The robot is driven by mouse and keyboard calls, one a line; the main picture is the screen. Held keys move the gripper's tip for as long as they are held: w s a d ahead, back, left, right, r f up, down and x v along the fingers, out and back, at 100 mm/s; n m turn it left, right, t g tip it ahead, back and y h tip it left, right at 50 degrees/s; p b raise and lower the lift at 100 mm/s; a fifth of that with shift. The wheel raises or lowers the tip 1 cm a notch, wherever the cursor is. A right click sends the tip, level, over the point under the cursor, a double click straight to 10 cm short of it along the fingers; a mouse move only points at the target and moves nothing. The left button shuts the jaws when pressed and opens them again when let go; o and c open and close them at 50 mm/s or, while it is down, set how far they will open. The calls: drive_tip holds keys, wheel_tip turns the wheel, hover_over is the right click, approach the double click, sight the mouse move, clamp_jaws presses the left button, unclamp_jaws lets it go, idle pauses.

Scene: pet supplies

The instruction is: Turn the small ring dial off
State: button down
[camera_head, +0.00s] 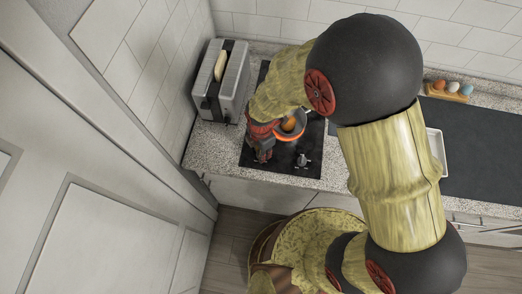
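A black hob (312,148) is set in the speckled counter. One small grey dial (303,160) shows near its front edge, right of my gripper. My gripper (263,155), red and dark grey, points down over the front left of the hob. Its fingers are small and dark, and I cannot tell whether they are open or around something. Any dial directly beneath it is hidden.
A silver toaster (228,78) with bread in it stands left of the hob, against the wall. A wooden holder (447,92) with coloured eggs and a white tray (436,150) are to the right. My arm hides much of the counter's middle.

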idle(0.4)
drive_tip(key=c, duration=1.5)
unclamp_jaws()
drive_tip(key=shift+r, duration=0.1)
wheel_tip(320, 180, up, 12)
drive_tip(key=shift+f, duration=0.1)
